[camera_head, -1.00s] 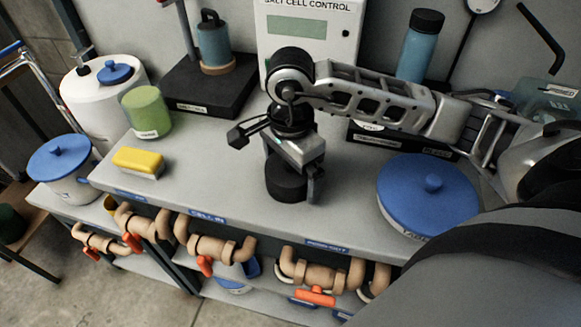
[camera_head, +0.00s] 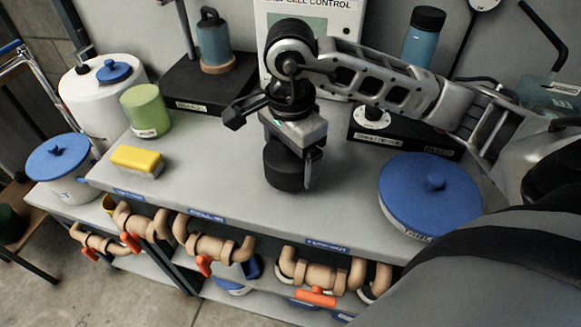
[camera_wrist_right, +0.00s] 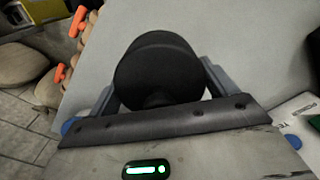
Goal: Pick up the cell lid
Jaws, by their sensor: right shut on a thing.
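The cell lid, a black round cap (camera_head: 284,172), is in my right gripper (camera_head: 291,158) over the middle of the grey bench. In the right wrist view the black lid (camera_wrist_right: 158,70) sits between the two grey fingers of my right gripper (camera_wrist_right: 160,88), one on each side of it. The gripper points down and is shut on the lid. I cannot tell how much gap there is between the lid and the bench top. My left gripper is not in view.
A yellow sponge (camera_head: 137,161), a green jar (camera_head: 146,110) and a blue-lidded tub (camera_head: 430,192) stand on the bench. Black stands (camera_head: 207,85) and a control box (camera_head: 345,20) are behind. Tan pipes with red handles (camera_head: 315,297) run below the front edge.

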